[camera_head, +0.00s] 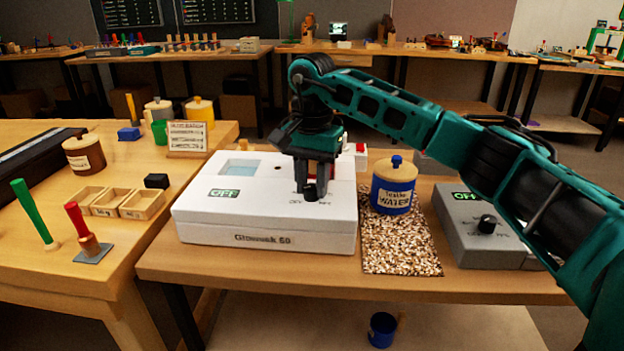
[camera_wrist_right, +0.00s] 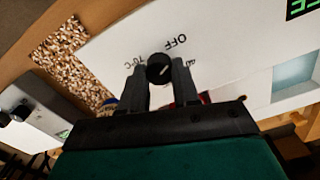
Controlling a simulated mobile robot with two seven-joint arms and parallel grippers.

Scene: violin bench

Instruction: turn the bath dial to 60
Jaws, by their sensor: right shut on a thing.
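The bath is a white box (camera_head: 265,240) lettered "Gluewook 60" on the table, with a green display (camera_head: 224,193) reading OFF and a pale blue window at its back. Its black dial (camera_head: 310,191) is on the sloped top at the right. My right gripper (camera_head: 317,183) comes down over the dial. In the right wrist view the dial (camera_wrist_right: 159,68) sits between the two fingertips, with printed marks around it, OFF among them. The fingers are shut on the dial; its exact pointer direction is hard to read. My left gripper is not in view.
A blue jar (camera_head: 392,190) labelled "WATER" stands on a speckled mat (camera_head: 405,255) right of the bath. A grey box (camera_head: 480,235) with its own dial and OFF display is farther right. The left table holds wooden trays (camera_head: 142,205) and tools.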

